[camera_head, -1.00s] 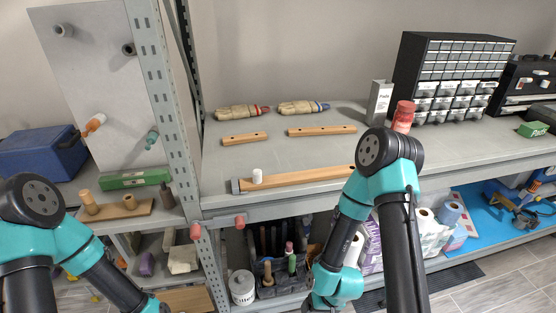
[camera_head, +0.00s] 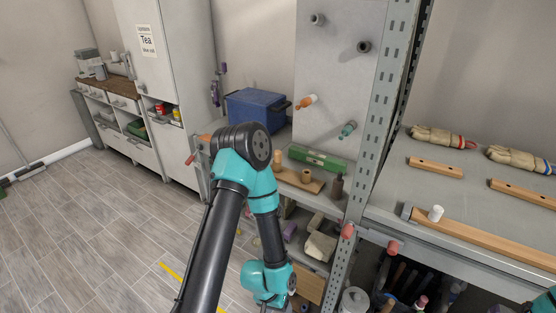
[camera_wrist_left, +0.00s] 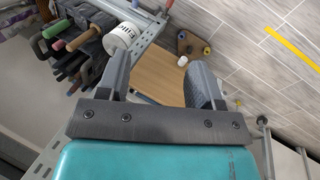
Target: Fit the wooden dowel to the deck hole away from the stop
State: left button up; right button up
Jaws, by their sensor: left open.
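A light wooden dowel (camera_head: 277,158) stands upright at the left end of a short wooden board (camera_head: 318,186) on the side shelf. A short wooden ring-like piece (camera_head: 307,175) is beside it on that board. On the bench at right lies a long wooden bar (camera_head: 480,237) with a grey end block (camera_head: 407,212), probably the stop, and a white peg (camera_head: 436,213) close to it. The bar's far end is hidden. My left gripper shows in the left wrist view (camera_wrist_left: 161,66), open and empty, over lower-level items. Its fingers are not clear in the head view. My right gripper is out of view.
A perforated upright (camera_head: 375,130) stands between side shelf and bench. A green box (camera_head: 317,159) and blue case (camera_head: 256,108) sit behind the dowel. A white tub (camera_wrist_left: 121,37) is near my left fingers.

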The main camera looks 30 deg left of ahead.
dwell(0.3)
pick_arm(q)
jog(key=w+a+r+t+y, duration=0.2)
jog(key=w+a+r+t, duration=0.15)
jog(key=w+r, duration=0.55)
jog(key=w+a+r+t+y, duration=0.25)
jog(key=w+r+t, duration=0.35)
jog(key=r, duration=0.4)
jog(key=a+r+t+y, duration=0.1)
jog(key=a+r, duration=0.1)
jog(key=r, duration=0.5)
jog(key=w+a+r+n+t+y, duration=0.1)
jog(key=a+r+y, duration=0.1)
jog(key=r, duration=0.5)
jog(key=w+a+r+n+t+y, duration=0.1)
jog(key=a+r, duration=0.2)
jog(key=r, duration=0.4)
jog(key=shift+w+a+r+y, duration=0.1)
jog(key=shift+r+y, duration=0.05)
jog(key=shift+y, duration=0.1)
jog(key=shift+w, duration=0.1)
send_near(278, 152)
jog(key=x, duration=0.5)
jog(key=shift+w, duration=0.15)
